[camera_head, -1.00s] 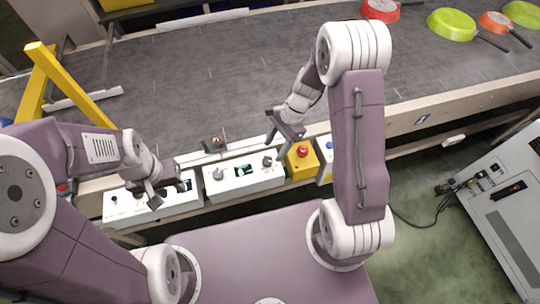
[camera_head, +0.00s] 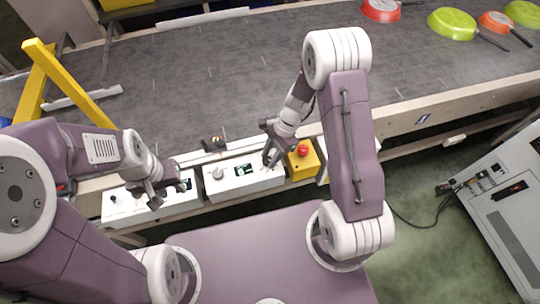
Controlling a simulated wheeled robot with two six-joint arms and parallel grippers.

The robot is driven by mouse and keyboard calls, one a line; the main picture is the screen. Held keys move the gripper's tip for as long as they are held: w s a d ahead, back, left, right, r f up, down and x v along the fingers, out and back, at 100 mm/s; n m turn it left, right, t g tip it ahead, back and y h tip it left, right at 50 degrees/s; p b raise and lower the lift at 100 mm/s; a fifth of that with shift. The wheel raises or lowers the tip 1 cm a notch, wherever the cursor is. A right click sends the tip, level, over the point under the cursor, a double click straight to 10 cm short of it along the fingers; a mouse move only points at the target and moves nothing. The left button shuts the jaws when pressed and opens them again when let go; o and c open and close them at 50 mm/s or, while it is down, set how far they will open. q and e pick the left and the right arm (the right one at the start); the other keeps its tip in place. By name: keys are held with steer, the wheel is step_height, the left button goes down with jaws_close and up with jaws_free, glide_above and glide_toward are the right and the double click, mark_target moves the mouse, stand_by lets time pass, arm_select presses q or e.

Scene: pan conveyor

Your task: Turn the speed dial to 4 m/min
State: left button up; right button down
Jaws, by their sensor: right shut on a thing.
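A white control box (camera_head: 245,186) on the conveyor's front side carries a small green display (camera_head: 244,169), a grey knob (camera_head: 217,173) on its left and a second knob on its right. My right gripper (camera_head: 269,162) is at the right-hand knob, shut on it and covering most of it. The labels are too small to read, so I cannot tell the dial's setting. My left gripper (camera_head: 164,197) hangs in front of another white box (camera_head: 125,207), its fingers apart and empty.
A yellow box with a red emergency button (camera_head: 303,151) stands just right of my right gripper. The grey conveyor belt (camera_head: 200,95) runs behind, with pans (camera_head: 452,24) at far right. A yellow frame (camera_head: 35,85) stands at left. A grey cabinet (camera_head: 505,200) stands at right.

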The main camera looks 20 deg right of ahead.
steer(key=shift+w+a+r+n+g+p, duration=0.15)
steer(key=shift+n+g+p, duration=0.25)
steer(key=shift+n+p, duration=0.45)
steer(key=shift+n+g, duration=0.3)
steer(key=shift+n, duration=0.65)
steer(key=shift+w+n+g+h+p, duration=0.1)
steer(key=shift+n+g+h+p, duration=0.25)
steer(key=shift+n, duration=0.7)
steer(key=shift+w+n+g+h+p, duration=0.15)
steer(key=shift+n+h+p, duration=0.35)
steer(key=shift+n, duration=0.55)
steer(key=shift+s, duration=0.1)
steer(key=c, duration=1)
jaws_free()
steer(key=shift+a, duration=0.1)
steer(key=v, duration=0.8)
steer(key=shift+r+b, duration=0.35)
